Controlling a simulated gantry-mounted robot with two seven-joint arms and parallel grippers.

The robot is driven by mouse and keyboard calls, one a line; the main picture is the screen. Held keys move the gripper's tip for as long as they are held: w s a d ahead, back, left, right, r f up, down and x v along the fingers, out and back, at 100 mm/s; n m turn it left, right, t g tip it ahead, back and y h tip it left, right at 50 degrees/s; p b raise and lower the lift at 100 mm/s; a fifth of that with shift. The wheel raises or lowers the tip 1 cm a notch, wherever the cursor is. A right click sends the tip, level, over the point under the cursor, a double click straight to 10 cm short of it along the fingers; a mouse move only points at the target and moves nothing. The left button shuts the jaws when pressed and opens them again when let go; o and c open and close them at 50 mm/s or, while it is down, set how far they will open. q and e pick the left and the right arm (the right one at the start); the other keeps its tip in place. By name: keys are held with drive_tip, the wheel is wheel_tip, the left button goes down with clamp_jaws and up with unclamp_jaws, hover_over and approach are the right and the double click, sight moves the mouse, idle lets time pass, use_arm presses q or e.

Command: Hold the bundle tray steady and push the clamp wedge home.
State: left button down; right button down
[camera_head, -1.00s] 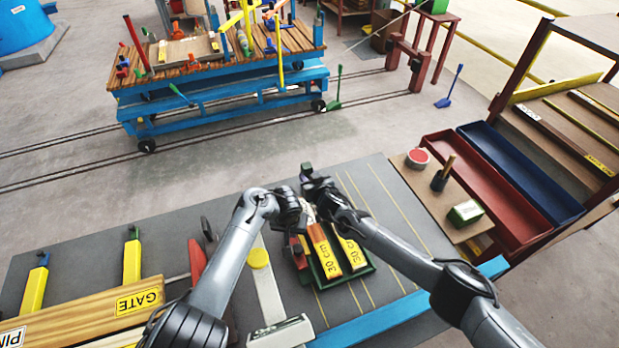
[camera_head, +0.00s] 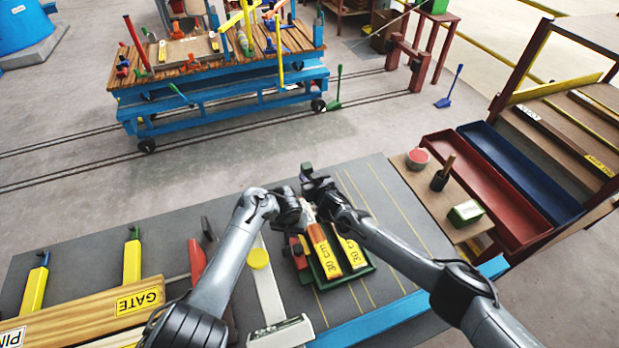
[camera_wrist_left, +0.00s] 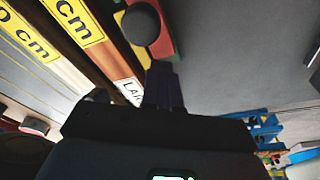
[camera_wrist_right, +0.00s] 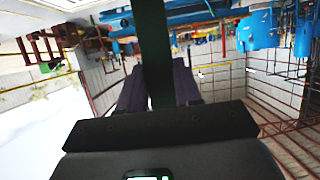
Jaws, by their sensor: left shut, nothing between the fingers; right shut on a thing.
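The bundle tray (camera_head: 330,279) is green and carries brown wooden pieces (camera_head: 322,248) with yellow "30 cm" labels. My right gripper (camera_head: 308,178) is shut on a dark green upright bar at the tray's far end; the bar (camera_wrist_right: 153,45) runs between its fingers in the right wrist view. My left gripper (camera_head: 298,224) is shut and empty beside the tray's left side. In the left wrist view its closed fingers (camera_wrist_left: 163,85) point at a red and yellow block (camera_wrist_left: 160,42), apparently the clamp wedge, with a dark round knob (camera_wrist_left: 140,23). I cannot tell whether they touch.
A wooden beam marked GATE (camera_head: 90,318) and yellow posts (camera_head: 132,262) stand at the left. A pale bar with a yellow disc (camera_head: 259,258) lies left of the tray. The grey table (camera_head: 395,230) is clear right of the tray. Red and blue troughs (camera_head: 485,195) stand further right.

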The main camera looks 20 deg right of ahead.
sight(293, 240)
use_arm(q)
drive_tip(key=shift+f, duration=0.15)
idle(0.4)
drive_tip(key=shift+f, duration=1.45)
drive_tip(key=shift+a+f, duration=0.1)
drive_tip(key=shift+f, duration=0.1)
